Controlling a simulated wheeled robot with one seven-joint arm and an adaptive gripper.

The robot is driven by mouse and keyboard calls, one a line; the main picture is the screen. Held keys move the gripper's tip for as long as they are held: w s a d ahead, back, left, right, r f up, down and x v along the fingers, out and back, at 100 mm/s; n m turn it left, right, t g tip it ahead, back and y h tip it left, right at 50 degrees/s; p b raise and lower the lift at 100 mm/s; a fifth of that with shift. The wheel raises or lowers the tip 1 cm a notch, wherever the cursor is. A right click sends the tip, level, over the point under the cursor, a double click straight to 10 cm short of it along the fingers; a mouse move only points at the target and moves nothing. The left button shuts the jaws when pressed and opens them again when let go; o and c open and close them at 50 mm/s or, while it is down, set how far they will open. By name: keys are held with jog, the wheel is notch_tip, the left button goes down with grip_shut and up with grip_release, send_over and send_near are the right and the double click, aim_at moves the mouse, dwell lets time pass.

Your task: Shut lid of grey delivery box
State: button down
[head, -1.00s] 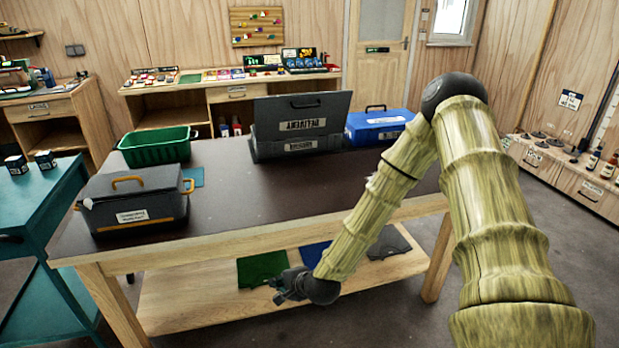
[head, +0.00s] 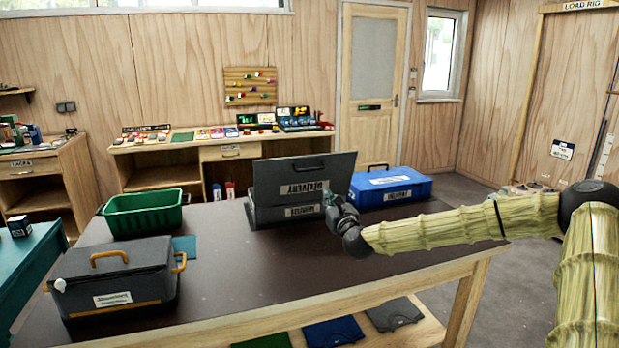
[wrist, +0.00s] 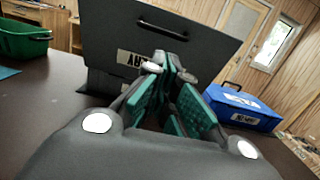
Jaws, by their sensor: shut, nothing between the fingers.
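The grey delivery box (head: 302,212) stands at the back of the dark table. Its lid (head: 304,174) is open, standing nearly upright with a dark handle near its top edge and an upside-down DELIVERY label. In the wrist view the lid (wrist: 205,48) fills the upper middle, behind my fingers. My gripper (head: 333,197) is shut and empty, at the box's right front corner in the head view. In the wrist view my gripper (wrist: 165,62) covers much of the box's front. I cannot tell whether it touches the box.
A blue box (head: 408,185) with its lid shut stands close to the right. A green crate (head: 143,218) and a dark grey box with orange handles (head: 115,283) are at the left. The table middle (head: 240,270) is clear.

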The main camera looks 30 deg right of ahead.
jog(key=p+x, duration=0.3)
jog(key=x, duration=1.1)
jog(key=shift+d+r, duration=0.35)
jog(key=shift+w+r, duration=0.1)
jog(key=shift+w, duration=0.05)
